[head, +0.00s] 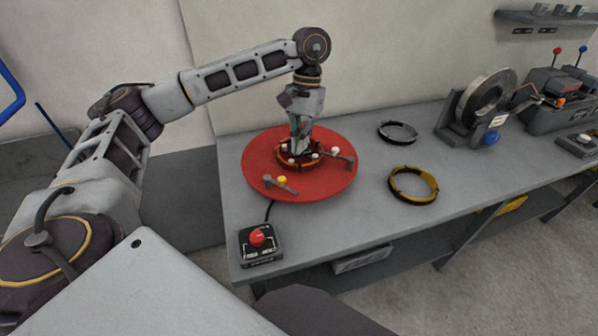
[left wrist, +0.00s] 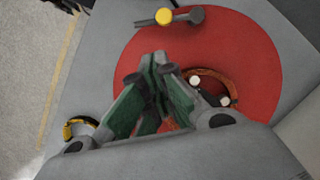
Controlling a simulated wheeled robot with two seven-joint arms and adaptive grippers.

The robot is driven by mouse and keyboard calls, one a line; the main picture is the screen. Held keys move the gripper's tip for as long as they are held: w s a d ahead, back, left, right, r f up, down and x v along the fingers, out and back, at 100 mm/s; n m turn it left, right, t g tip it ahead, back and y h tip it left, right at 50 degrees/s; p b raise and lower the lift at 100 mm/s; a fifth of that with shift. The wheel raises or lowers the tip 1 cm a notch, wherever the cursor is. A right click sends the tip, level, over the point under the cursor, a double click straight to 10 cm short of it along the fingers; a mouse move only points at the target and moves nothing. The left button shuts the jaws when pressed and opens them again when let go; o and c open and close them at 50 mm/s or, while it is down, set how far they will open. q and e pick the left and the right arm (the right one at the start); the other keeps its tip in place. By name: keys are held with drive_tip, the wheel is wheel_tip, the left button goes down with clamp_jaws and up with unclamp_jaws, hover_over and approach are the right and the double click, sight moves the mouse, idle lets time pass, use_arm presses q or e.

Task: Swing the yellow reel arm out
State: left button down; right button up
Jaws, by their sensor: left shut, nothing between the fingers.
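The yellow-knobbed reel arm (head: 281,182) is a short grey bar with a yellow knob, lying near the front edge of the red round turntable (head: 330,187). It also shows at the top of the left wrist view (left wrist: 166,17). My left gripper (head: 297,150) points down over the copper-coloured ring (head: 285,160) at the turntable's middle. Its green-sided fingers (left wrist: 157,68) are shut and empty, apart from the yellow knob. The gripper hides part of the ring. A second grey arm with a white knob (head: 336,151) lies at the right of the ring. My right gripper is not in view.
A control box with a red button (head: 257,238) stands at the bench's front left. A yellow-and-black coil (head: 413,185) and a grey coil (head: 397,131) lie to the right. A large metal reel on a stand (head: 487,98) is farther right.

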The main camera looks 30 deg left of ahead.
sight(281, 183)
use_arm(q)
drive_tip(key=shift+s, duration=0.15)
drive_tip(key=x, duration=0.8)
drive_tip(key=shift+f, duration=0.15)
drive_tip(key=shift+x, duration=0.85)
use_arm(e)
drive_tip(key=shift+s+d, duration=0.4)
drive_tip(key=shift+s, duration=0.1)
use_arm(q)
drive_tip(key=shift+s, duration=0.15)
